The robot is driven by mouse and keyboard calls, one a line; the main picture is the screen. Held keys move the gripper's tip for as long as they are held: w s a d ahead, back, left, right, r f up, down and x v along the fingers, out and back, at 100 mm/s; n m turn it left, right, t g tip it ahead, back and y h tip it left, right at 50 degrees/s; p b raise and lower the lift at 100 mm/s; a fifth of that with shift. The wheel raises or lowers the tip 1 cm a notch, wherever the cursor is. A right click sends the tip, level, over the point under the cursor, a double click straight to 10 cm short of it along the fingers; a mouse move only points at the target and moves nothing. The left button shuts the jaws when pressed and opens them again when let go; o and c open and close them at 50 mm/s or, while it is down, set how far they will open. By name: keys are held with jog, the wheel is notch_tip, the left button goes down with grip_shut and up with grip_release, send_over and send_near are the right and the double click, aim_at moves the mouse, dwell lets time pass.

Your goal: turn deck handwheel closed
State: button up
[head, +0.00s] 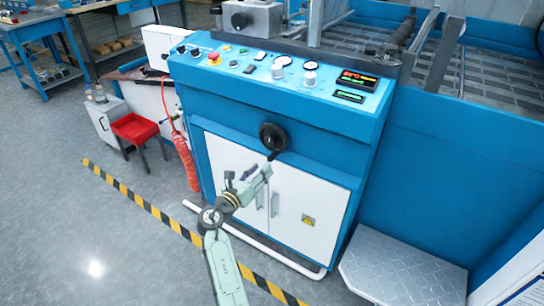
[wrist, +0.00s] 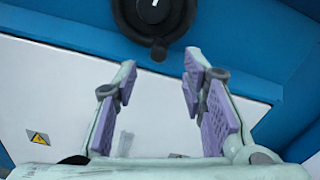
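The black deck handwheel (head: 273,136) is mounted on the blue front of the machine, above the white cabinet doors. A crank handle sticks out from its lower edge, toward my gripper (head: 258,174). In the wrist view the handwheel (wrist: 153,14) is cut off by the top edge, with a white mark at its hub and a round knob on its near rim. My gripper (wrist: 160,68) is open and empty, its purple-padded fingers wide apart. The fingertips are close to the wheel and point at it, with no contact visible.
The control panel (head: 281,74) with buttons, gauges and displays is above the wheel. White cabinet doors (head: 297,200) are below it. A metal step (head: 400,270) stands at the lower right. A red stool (head: 136,130) and a coiled orange hose (head: 184,155) are at the left.

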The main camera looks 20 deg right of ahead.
aim_at(269, 160)
jog(key=x, duration=0.8)
jog(key=shift+w+d+p, duration=0.15)
jog(key=shift+w+p, duration=0.1)
jog(key=shift+p, duration=0.05)
jog(key=shift+c, duration=0.5)
grip_shut()
